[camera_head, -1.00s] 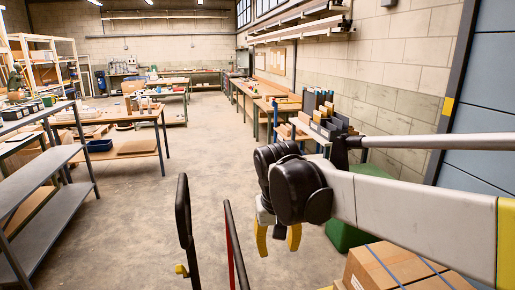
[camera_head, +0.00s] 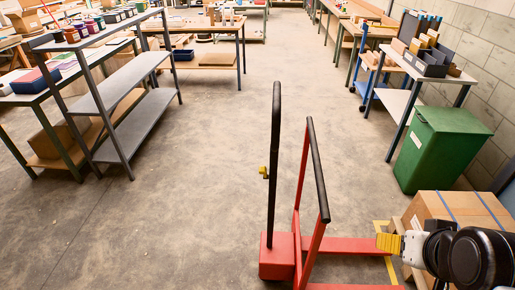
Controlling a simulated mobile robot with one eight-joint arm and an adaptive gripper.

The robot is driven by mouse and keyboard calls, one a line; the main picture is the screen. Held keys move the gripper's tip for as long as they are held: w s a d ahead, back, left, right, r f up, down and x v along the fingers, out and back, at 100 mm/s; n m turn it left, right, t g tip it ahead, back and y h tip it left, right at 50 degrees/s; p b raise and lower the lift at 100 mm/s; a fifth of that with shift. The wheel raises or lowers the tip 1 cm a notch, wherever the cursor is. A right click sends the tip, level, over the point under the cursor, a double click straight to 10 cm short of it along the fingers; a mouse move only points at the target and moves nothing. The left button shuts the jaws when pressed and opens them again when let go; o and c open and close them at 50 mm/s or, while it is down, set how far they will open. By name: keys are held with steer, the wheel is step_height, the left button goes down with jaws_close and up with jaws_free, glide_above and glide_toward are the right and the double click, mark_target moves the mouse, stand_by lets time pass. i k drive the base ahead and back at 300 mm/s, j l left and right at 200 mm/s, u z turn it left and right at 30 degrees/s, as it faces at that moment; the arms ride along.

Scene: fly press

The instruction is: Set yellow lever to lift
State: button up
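The yellow lever (camera_head: 264,172) is a small piece at the side of the black upright handle (camera_head: 275,140) of a red pallet truck (camera_head: 279,257). It is small in this view, and I cannot make out its exact setting. My gripper (camera_head: 388,243) is at the lower right, with its yellow fingers pointing left toward the truck. It is well to the right of the lever and below it in the picture, apart from it. The fingers overlap in this view, so their opening is hidden. I see nothing held.
A second black-topped bar (camera_head: 317,170) rises just right of the handle. Strapped cardboard boxes (camera_head: 458,208) and a green bin (camera_head: 440,150) stand at the right. Grey shelving (camera_head: 145,125) is at the left. The concrete floor (camera_head: 200,220) left of the truck is clear.

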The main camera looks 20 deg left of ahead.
mark_target(262, 169)
steer(key=k+j+u, duration=0.2)
steer(key=j, duration=0.35)
steer(key=j+u, duration=0.15)
steer(key=j, duration=1.65)
steer(key=i+l+z, duration=0.05)
